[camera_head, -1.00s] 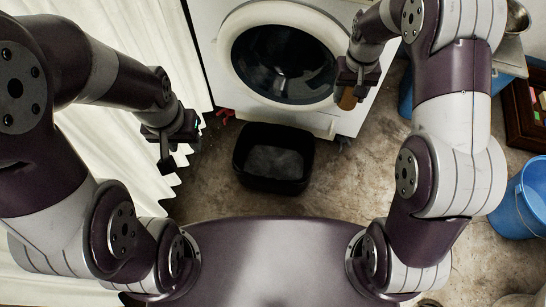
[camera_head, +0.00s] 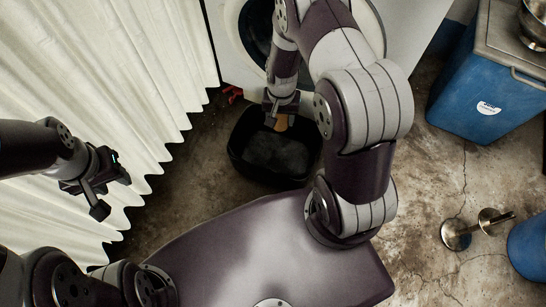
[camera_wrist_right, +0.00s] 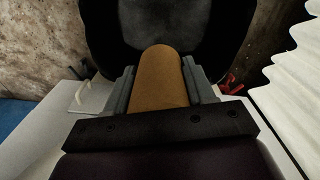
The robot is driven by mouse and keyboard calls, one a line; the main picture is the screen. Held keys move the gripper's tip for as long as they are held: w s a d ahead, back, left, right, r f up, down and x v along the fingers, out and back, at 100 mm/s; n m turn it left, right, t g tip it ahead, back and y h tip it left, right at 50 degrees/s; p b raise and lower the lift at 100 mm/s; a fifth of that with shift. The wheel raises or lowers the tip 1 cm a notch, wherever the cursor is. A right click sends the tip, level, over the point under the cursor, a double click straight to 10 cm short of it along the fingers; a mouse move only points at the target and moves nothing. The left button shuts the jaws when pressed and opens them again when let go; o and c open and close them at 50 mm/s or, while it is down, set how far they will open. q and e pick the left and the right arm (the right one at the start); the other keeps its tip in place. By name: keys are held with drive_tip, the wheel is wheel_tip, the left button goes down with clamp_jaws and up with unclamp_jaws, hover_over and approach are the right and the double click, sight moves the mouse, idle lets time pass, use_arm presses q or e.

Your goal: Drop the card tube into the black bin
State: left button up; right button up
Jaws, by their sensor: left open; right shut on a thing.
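The card tube (camera_wrist_right: 161,78) is a plain brown cylinder. My right gripper (camera_wrist_right: 162,88) is shut on it, with a finger on each side. In the head view the tube (camera_head: 281,123) hangs below my right gripper (camera_head: 281,108), over the far right part of the black bin (camera_head: 240,165). The bin stands open on the floor in front of the washing machine; its dark inside fills the top of the right wrist view (camera_wrist_right: 185,22) beyond the tube. My left gripper (camera_head: 101,190) is open and empty in front of the white curtain, left of the bin.
A white washing machine (camera_head: 228,62) stands behind the bin. A white curtain (camera_head: 95,95) hangs on the left. A red thing (camera_head: 233,93) lies by the machine. A blue box (camera_head: 475,95) and a metal object (camera_head: 457,235) are on the right. Floor between is clear.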

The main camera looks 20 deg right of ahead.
wheel_tip(320, 180, down, 8)
drive_tip(key=b, duration=0.6)
drive_tip(key=shift+s+d+r+m+b, duration=0.2)
drive_tip(key=shift+s+m+b, duration=0.1)
drive_tip(key=shift+s+b, duration=0.15)
drive_tip(key=o, duration=1.1)
drive_tip(key=shift+r, duration=0.1)
wheel_tip(320, 180, up, 12)
drive_tip(key=p, duration=0.8)
drive_tip(key=shift+r+p, duration=0.25)
drive_tip(key=shift+p, duration=0.1)
